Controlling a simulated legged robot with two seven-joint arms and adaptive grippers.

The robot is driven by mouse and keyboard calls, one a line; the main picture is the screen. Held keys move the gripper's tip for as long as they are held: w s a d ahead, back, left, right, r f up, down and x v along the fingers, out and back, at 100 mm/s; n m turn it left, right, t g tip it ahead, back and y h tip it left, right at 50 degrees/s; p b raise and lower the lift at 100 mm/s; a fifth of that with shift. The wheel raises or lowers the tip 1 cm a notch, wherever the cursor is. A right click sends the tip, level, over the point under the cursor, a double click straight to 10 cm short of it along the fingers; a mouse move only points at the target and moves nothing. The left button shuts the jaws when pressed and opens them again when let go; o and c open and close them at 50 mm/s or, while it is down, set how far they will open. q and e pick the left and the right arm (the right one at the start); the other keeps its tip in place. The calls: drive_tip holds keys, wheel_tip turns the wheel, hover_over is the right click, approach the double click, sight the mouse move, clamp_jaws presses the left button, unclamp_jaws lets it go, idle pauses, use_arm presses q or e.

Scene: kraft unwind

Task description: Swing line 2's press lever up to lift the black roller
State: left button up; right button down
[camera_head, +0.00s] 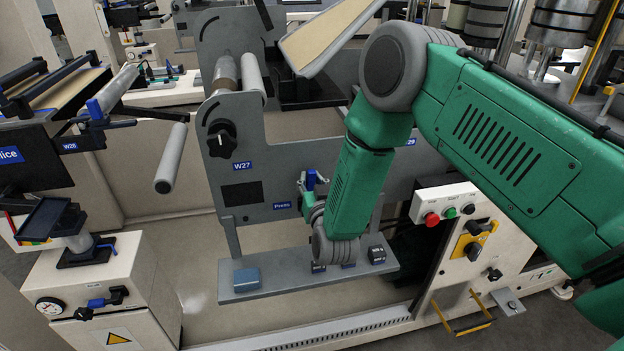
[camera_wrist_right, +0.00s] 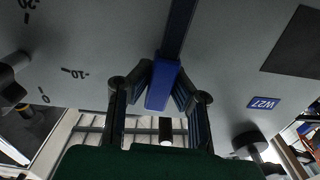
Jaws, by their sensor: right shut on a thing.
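The press lever shows a blue handle (camera_wrist_right: 163,84) and a dark bar running up from it in the right wrist view. In the head view a small blue part of it (camera_head: 311,179) shows beside my forearm, near the "Press" label (camera_head: 283,206). My right gripper (camera_wrist_right: 162,92) is shut on the blue handle, with black fingers on both sides. In the head view the gripper is mostly hidden behind my green forearm. I cannot make out the black roller for certain. My left gripper is not in view.
The grey W27 plate (camera_head: 285,160) stands right behind the lever, with a black knob (camera_head: 221,138) on it. A shelf (camera_head: 310,278) lies below. A control box with red and green buttons (camera_head: 449,213) is to the right. A grey roller (camera_head: 171,158) sticks out at left.

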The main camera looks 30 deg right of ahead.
drive_tip(key=shift+s+a+f, duration=0.2)
drive_tip(key=shift+s+f, duration=0.05)
drive_tip(key=shift+f, duration=0.2)
drive_tip(key=c, duration=1.4)
unclamp_jaws()
drive_tip(key=shift+c, duration=0.2)
drive_tip(key=shift+w+r, duration=0.1)
drive_tip(key=shift+r, duration=0.1)
drive_tip(key=v, duration=1.2)
drive_tip(key=shift+f, duration=0.1)
